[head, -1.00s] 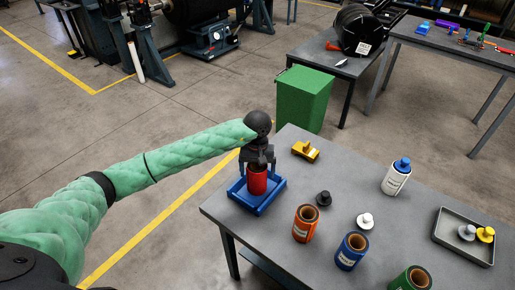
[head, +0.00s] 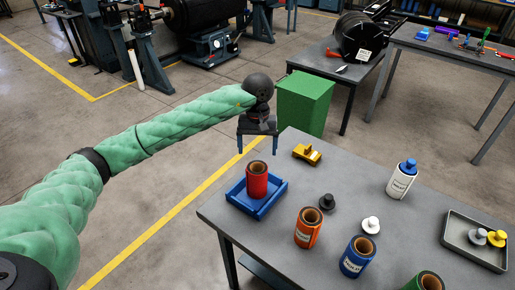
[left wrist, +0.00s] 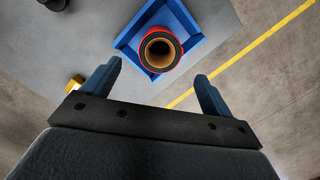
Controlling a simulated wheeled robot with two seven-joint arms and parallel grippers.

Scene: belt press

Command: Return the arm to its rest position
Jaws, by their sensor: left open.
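My left arm reaches in from the left in the head view. Its gripper (head: 258,148) is open and empty, raised above and behind the blue tray (head: 272,205) near the table's far left corner. A red cylinder with an open, brown-lined top (head: 257,182) stands upright in the tray. In the left wrist view the two blue fingers (left wrist: 158,88) are spread apart, with the red cylinder (left wrist: 159,50) and the tray (left wrist: 127,38) beyond them, clear of the fingers. My right gripper is not in view.
On the table (head: 330,178) stand an orange cylinder (head: 307,230), a blue cylinder (head: 355,260), a white bottle (head: 401,182) and a yellow piece (head: 307,154). A grey tray (head: 450,236) holds two knobs. A green bin (head: 305,104) stands behind the table. Open floor lies left.

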